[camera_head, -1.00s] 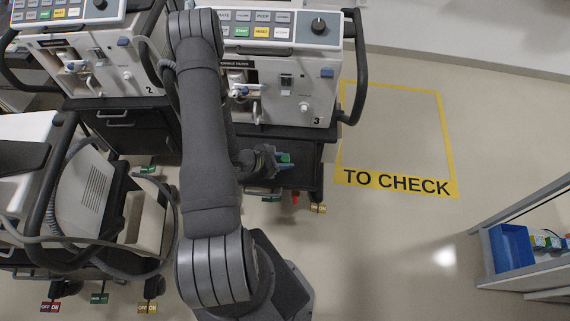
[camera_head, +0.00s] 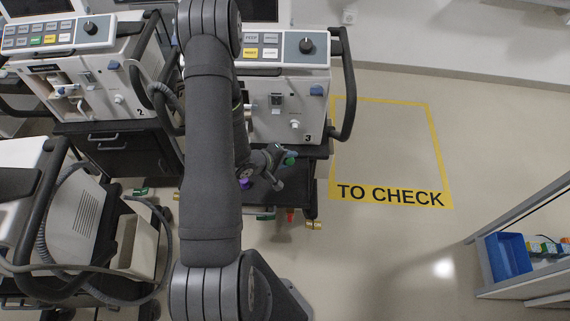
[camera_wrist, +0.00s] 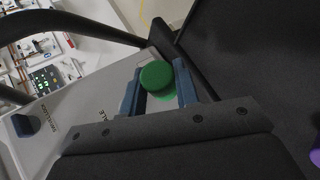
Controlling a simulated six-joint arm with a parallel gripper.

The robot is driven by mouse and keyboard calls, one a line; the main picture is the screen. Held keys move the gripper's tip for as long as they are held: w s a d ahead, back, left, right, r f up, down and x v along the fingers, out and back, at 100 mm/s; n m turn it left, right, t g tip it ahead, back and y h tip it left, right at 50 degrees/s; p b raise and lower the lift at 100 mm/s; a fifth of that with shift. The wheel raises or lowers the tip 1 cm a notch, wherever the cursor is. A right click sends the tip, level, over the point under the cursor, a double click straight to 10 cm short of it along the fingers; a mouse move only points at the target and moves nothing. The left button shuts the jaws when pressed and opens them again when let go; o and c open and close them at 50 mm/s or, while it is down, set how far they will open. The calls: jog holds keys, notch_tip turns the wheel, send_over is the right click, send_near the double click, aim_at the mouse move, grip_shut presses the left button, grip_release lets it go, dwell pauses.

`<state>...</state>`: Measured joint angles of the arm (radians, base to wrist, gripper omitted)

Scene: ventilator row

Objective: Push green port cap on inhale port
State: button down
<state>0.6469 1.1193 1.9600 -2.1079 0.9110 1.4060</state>
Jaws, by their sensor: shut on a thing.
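The green port cap (camera_wrist: 157,75) is between the two blue fingertips of my gripper (camera_wrist: 160,88) in the wrist view, and the gripper is shut on it. In the head view the cap (camera_head: 290,161) shows as a small green spot at my gripper (camera_head: 282,157), in front of ventilator 3 (camera_head: 314,104), low near its cart top. A white fitting (camera_head: 295,124) is on that ventilator's front face. I cannot tell which fitting is the inhale port; my arm hides the left part of the front. The cap looks clear of the ventilator front.
Ventilator 2 (camera_head: 92,92) stands to the left. A black rail (camera_head: 345,85) runs along ventilator 3's right side. A purple object (camera_head: 244,184) is beside my arm, and purple also shows at the wrist view's edge (camera_wrist: 315,157). Floor inside the yellow "TO CHECK" outline (camera_head: 390,150) is free.

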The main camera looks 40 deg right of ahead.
jog(key=m, duration=0.1)
jog(key=d+r+m+h, duration=0.1)
jog(key=shift+r+m, duration=0.1)
jog(key=shift+m, duration=0.2)
jog(key=shift+d+r+m+g+h, duration=0.15)
jog(key=shift+d+r+m+h, duration=0.2)
jog(key=shift+m, duration=0.25)
jog(key=shift+d+r+m+g+h, duration=0.15)
jog(key=shift+d+r+m+h, duration=0.1)
jog(key=shift+r+m, duration=0.3)
jog(key=shift+w+d+f, duration=0.15)
jog(key=shift+w+d, duration=1.7)
jog(key=shift+w, duration=0.3)
jog(key=shift+w+d, duration=1)
jog(key=shift+w, duration=0.15)
jog(key=c, duration=1)
grip_release()
jog(key=shift+a, duration=0.1)
jog(key=v, duration=1.7)
jog(key=shift+a, duration=0.1)
